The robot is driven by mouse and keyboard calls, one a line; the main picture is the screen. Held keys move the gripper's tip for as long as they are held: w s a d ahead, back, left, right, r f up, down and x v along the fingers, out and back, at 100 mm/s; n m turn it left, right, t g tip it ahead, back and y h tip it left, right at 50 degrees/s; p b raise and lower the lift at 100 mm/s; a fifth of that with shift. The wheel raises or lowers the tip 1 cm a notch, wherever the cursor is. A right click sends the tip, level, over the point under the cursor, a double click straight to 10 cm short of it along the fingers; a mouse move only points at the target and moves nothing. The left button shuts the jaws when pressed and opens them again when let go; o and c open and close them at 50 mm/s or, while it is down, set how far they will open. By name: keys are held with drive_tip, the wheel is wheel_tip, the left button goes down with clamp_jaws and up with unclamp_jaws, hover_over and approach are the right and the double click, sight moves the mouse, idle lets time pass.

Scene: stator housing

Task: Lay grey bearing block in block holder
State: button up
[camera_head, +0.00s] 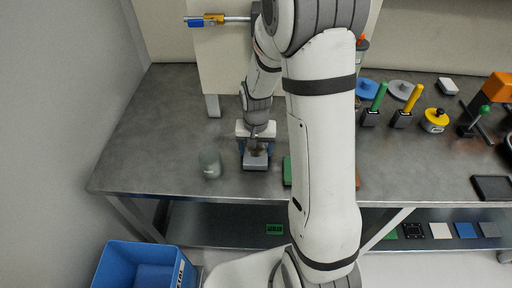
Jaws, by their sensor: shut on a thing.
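My gripper (256,150) is at the front left of the metal table, pointing down, with blue-edged fingers. It is shut on a small grey block (257,160), which looks like the grey bearing block. The block is low, just at or above a dark base (255,168) that may be the block holder. Whether the block touches or sits inside that base I cannot tell. The gripper hides the upper part of the block.
A grey-green cylinder (210,165) stands just left of my gripper. A green item (287,171) is close on the right, partly hidden by my arm. Green- and yellow-handled tools (408,107) and a yellow pot (435,120) stand farther right.

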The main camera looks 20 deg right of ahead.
drive_tip(key=shift+f, duration=0.15)
drive_tip(key=o, duration=1.3)
